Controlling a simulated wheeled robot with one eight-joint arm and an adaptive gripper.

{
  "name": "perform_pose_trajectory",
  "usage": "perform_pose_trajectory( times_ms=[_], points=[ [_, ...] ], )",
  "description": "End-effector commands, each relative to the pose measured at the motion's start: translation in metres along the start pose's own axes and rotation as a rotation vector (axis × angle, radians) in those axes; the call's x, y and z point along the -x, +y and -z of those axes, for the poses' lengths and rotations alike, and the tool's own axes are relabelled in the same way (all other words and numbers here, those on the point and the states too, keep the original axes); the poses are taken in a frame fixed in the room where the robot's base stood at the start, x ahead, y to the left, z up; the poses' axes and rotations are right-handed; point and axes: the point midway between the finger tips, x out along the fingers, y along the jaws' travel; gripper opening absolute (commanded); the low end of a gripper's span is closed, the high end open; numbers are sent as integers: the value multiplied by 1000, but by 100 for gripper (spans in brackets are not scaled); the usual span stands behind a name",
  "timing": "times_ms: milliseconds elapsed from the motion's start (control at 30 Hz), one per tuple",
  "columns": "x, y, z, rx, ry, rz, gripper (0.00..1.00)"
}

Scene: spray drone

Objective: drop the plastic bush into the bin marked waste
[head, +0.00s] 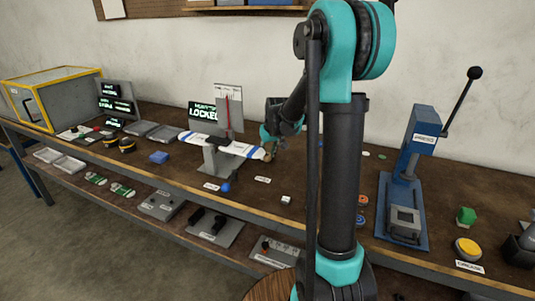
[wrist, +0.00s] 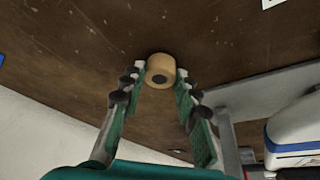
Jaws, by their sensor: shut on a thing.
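The plastic bush (wrist: 159,66) is a short tan cylinder with a dark bore. It sits between the fingertips of my gripper (wrist: 160,80) in the wrist view, and my gripper is shut on it. In the head view my gripper (head: 269,146) is over the middle of the bench, at the right end of the white and blue drone arm. The bush is small and partly hidden there. I cannot make out a bin marked waste in either view.
The white and blue drone arm (head: 235,146) rests on a grey stand close to my gripper. A blue press (head: 412,160) with a raised lever stands to the right. A dark cup (head: 519,250) is at the right edge. Shallow grey trays (head: 163,133) lie left.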

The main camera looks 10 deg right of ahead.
Motion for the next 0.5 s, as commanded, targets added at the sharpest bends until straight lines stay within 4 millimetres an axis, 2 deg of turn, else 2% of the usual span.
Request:
perform_pose_trajectory(
  times_ms=[300,333,500],
  points=[
    [-2,0,-1,0,0,0,11],
    [-2,0,-1,0,0,0,33],
    [-2,0,-1,0,0,0,51]
  ],
)
